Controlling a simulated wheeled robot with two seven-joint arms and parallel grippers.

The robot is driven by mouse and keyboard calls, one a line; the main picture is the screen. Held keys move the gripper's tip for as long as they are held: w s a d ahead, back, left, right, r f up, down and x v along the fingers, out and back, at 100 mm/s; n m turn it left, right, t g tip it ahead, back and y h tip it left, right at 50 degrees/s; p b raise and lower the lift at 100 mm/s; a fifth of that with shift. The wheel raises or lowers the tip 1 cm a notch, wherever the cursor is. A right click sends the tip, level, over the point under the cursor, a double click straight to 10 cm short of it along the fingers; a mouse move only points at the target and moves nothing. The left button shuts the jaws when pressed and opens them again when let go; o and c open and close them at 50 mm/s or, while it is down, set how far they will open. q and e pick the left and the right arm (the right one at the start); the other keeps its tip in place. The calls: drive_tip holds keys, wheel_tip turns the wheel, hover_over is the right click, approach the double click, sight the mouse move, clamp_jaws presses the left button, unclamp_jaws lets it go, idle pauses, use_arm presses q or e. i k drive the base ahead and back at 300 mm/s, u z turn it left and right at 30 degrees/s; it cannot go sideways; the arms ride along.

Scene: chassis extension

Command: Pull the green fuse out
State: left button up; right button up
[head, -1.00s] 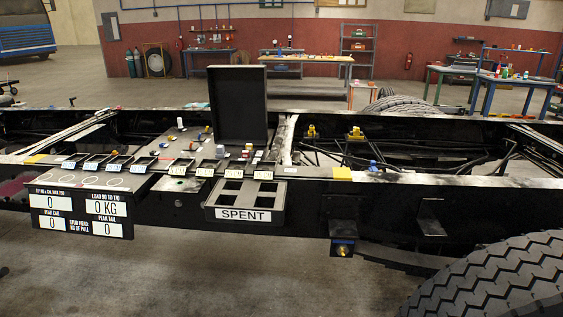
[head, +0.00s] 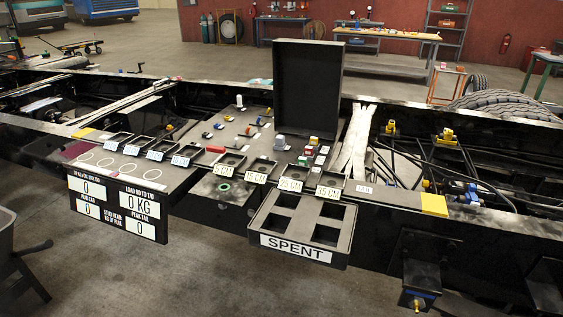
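Small coloured fuses stand in a black panel in front of an open black lid (head: 308,92). A cluster of red, white and small green pieces (head: 318,159) sits just below the lid's right side. The pieces are too small to tell clearly which one is the green fuse. A grey and dark part at the lower left edge looks like my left gripper (head: 30,278), cut off by the frame and well away from the fuses. Its finger opening is unclear. My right gripper is not in view.
A black tray marked SPENT (head: 297,247) with empty compartments hangs at the front of the chassis. Labelled bins (head: 193,155) line the edge. A readout board (head: 118,208) hangs at left. A green ring (head: 224,187) sits on a front plate. Yellow fittings (head: 448,135) stand at right.

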sight(301, 161)
drive_tip(key=u, duration=2)
drive_tip(key=i, duration=1.55)
drive_tip(key=z, duration=3.85)
drive_tip(key=i, duration=0.5)
